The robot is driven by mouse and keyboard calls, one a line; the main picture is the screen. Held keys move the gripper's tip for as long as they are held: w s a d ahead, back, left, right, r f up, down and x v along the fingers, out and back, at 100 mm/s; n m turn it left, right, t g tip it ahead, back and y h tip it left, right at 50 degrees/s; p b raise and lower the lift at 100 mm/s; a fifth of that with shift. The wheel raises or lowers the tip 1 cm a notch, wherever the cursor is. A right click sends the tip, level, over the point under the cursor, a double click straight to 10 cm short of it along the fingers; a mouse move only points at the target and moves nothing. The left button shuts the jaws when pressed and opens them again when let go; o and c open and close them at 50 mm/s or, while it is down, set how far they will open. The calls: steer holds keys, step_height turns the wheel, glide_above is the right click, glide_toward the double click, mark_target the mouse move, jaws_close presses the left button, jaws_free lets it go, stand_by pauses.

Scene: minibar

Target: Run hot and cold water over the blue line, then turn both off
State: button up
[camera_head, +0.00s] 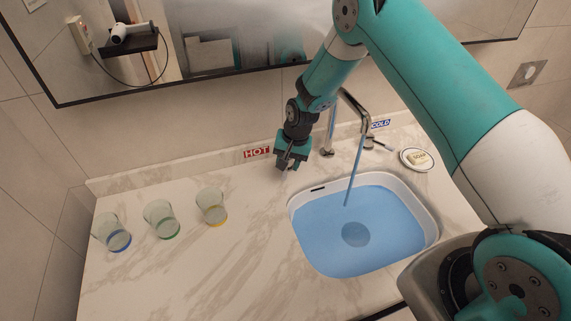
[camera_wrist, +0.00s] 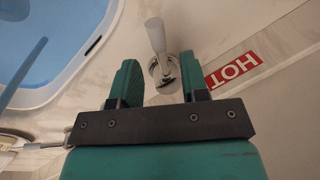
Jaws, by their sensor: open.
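The tap (camera_head: 352,100) pours a blue stream into the white sink (camera_head: 436,220), where blue water (camera_head: 385,215) stands in a wide pool. I cannot make out a separate blue line on the sink wall. My gripper (camera_head: 286,164) is open and points down beside the red HOT label (camera_head: 257,152). In the wrist view, the hot handle (camera_wrist: 156,38), a pale lever on a round metal base, lies ahead of and between my fingers (camera_wrist: 159,80); I cannot tell if they touch it. The cold handle (camera_head: 375,142) is near the blue COLD label (camera_head: 380,124).
Three glasses with blue (camera_head: 118,240), green (camera_head: 163,220) and yellow (camera_head: 212,207) bases stand on the counter at left. A soap dish (camera_head: 416,160) sits right of the tap. A mirror (camera_head: 215,60) hangs behind. The counter between glasses and sink is clear.

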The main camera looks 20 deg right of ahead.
steer(key=shift+w+a+f, duration=0.1)
steer(key=shift+a+f, duration=0.05)
steer(key=shift+f, duration=0.65)
steer(key=shift+a+f, duration=0.15)
steer(key=shift+f, duration=0.6)
steer(key=shift+c, duration=0.2)
jaws_close()
steer(key=shift+a, duration=0.1)
